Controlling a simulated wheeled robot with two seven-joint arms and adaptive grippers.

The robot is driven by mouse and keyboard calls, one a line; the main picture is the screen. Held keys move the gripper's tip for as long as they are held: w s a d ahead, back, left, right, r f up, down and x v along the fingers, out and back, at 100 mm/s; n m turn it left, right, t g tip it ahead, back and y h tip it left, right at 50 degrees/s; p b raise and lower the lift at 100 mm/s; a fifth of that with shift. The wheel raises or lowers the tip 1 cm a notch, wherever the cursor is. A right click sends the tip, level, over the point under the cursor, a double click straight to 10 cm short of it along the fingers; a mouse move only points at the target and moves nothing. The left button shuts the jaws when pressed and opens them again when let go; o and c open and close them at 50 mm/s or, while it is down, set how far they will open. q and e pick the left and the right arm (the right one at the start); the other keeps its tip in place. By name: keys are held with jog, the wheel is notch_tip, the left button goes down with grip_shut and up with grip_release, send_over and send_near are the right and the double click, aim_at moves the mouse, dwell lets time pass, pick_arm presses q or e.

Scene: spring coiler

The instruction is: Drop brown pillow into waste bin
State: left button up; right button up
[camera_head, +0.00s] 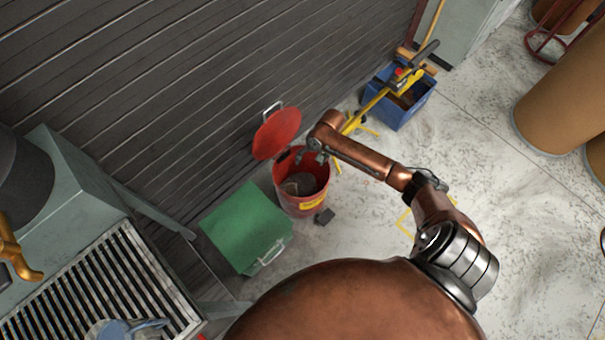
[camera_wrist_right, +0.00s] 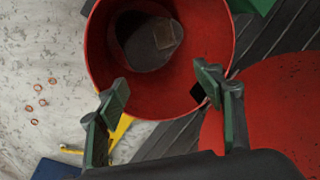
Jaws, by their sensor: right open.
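The waste bin (camera_head: 305,198) is a red drum with its round red lid (camera_head: 277,132) tilted open at the back. In the right wrist view I look down into the bin (camera_wrist_right: 97,45). A small grey-brown piece (camera_wrist_right: 166,34), which appears to be the brown pillow, lies inside on a dark round surface; it also shows in the head view (camera_head: 290,188). My right gripper (camera_wrist_right: 160,80) is open with nothing between its fingers. It is above the bin's lid-side rim, apart from the piece. My left gripper is not in view.
A green box (camera_head: 245,228) stands left of the bin. A blue crate (camera_head: 400,100) and a yellow stand (camera_head: 372,105) are to the right. A slatted grate (camera_head: 90,285) lies lower left. Large brown drums (camera_head: 560,115) stand far right. The floor between is mostly clear.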

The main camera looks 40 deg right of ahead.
jog(key=v, duration=0.7)
jog(key=shift+a+f, duration=0.1)
jog(key=shift+f, duration=0.05)
